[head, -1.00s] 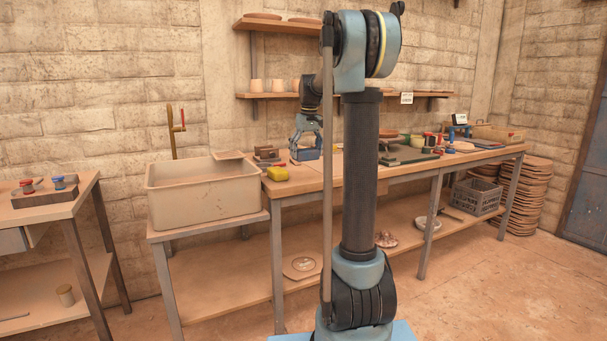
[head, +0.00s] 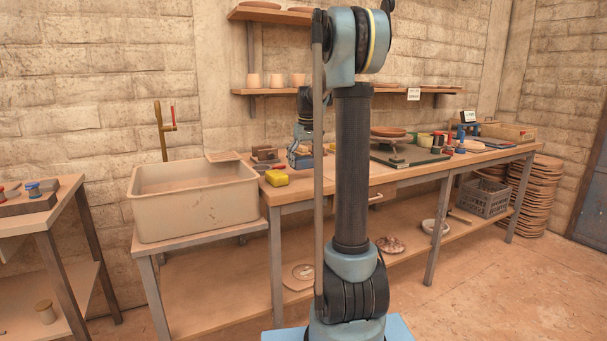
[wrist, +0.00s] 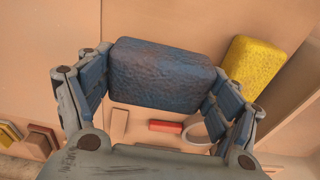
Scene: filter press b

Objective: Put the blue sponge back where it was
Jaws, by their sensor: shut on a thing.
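My gripper (wrist: 158,92) is shut on the blue sponge (wrist: 160,70), with one jaw at each end of it in the wrist view. In the head view my gripper (head: 303,138) is over the workbench, to the right of the yellow sponge. The blue sponge (head: 299,160) shows there just above or at the bench top, partly hidden by my arm. I cannot tell whether it touches the bench. The yellow sponge (head: 277,178) lies on the bench near its left front corner. It also shows in the wrist view (wrist: 254,68), right beside the blue sponge.
The workbench (head: 410,174) holds small blocks (head: 264,156) behind the yellow sponge. A banding wheel (head: 389,133) stands farther right. A beige sink (head: 190,207) adjoins the bench on the left. In the wrist view a red bar (wrist: 166,126) and a pale ring lie below the gripper.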

